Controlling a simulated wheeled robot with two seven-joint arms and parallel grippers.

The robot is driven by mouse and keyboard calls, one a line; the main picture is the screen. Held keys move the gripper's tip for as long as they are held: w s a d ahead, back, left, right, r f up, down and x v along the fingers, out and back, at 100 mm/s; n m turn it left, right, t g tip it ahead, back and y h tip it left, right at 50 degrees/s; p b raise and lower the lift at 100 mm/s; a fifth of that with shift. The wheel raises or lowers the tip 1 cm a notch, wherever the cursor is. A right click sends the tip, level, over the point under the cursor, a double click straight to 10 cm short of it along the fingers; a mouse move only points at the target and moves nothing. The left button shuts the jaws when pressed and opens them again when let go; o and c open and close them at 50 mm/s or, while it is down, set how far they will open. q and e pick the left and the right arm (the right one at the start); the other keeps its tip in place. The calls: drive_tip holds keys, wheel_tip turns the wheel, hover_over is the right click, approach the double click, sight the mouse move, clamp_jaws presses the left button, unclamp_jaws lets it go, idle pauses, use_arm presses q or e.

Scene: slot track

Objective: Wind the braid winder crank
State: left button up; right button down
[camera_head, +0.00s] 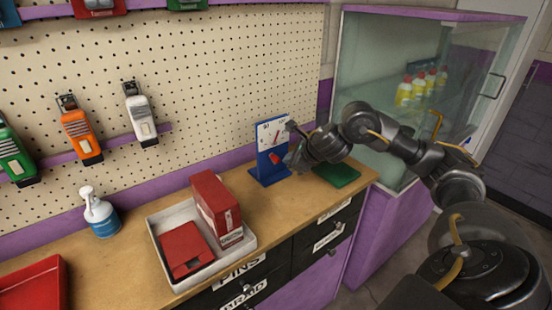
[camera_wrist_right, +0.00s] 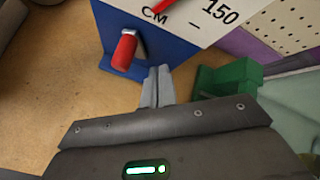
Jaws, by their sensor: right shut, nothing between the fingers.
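The braid winder (camera_head: 267,165) is a blue upright stand with a white dial face, standing on the wooden counter near its right end. Its red crank handle (camera_head: 274,158) sticks out from the front below the dial. In the right wrist view the red handle (camera_wrist_right: 124,50) shows close up against the blue body (camera_wrist_right: 150,35), with "CM" and "150" on the white dial. My right gripper (camera_wrist_right: 158,88) is shut and empty, its fingertips just below and to the right of the handle, apart from it. In the head view my right gripper (camera_head: 293,157) is at the winder's right side. My left gripper is out of view.
A green block-like object (camera_head: 337,174) lies right of the winder. A white tray (camera_head: 180,283) holds red boxes; a spray bottle (camera_head: 100,213) and a red tray (camera_head: 35,288) stand further left. A glass cabinet (camera_head: 365,60) stands at right. Bare counter lies before the winder.

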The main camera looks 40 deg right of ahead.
drive_tip(key=shift+a+r+p, duration=0.2)
drive_tip(key=shift+r+p, duration=0.1)
drive_tip(key=shift+s, duration=0.1)
drive_tip(key=shift+s+f+b, duration=0.1)
drive_tip(key=shift+s+b, duration=0.3)
drive_tip(key=shift+s, duration=3.05)
drive_tip(key=shift+a, duration=0.1)
